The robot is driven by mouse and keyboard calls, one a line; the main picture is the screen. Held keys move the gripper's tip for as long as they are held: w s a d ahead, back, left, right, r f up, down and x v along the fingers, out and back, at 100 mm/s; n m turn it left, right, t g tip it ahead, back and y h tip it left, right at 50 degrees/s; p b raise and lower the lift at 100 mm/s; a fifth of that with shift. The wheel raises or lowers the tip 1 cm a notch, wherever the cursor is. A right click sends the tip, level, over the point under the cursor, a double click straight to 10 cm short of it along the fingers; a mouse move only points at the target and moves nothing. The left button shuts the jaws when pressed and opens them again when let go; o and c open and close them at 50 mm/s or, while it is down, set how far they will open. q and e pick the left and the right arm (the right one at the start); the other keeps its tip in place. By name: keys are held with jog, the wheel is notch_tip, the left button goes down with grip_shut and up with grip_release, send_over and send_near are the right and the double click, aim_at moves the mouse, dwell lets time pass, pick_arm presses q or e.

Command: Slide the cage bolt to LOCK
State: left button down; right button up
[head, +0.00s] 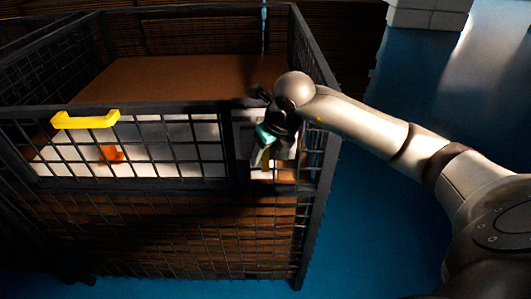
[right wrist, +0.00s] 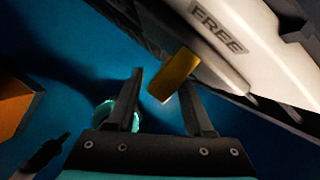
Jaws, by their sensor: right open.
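The cage bolt's yellow handle (right wrist: 174,75) shows in the right wrist view, between the tips of my right gripper's two dark fingers (right wrist: 163,84). The fingers are apart, and I cannot tell whether either touches the handle. A pale plate (right wrist: 228,40) marked FREE lies beside the handle; no LOCK mark is visible. In the head view my right gripper (head: 265,150) is at the right end of the cage front, over the light bolt plate (head: 288,150). The gripper and wrist hide most of the bolt there. My left gripper is not in view.
The black mesh cage (head: 140,240) has a brown board (head: 170,75) inside. A yellow pull handle (head: 85,119) is on the front panel's top bar, and a small orange item (head: 111,153) shows behind the mesh. Blue floor (head: 385,230) is open right of the cage.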

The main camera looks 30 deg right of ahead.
grip_shut()
jog(key=shift+r, duration=0.1)
dwell(1.2)
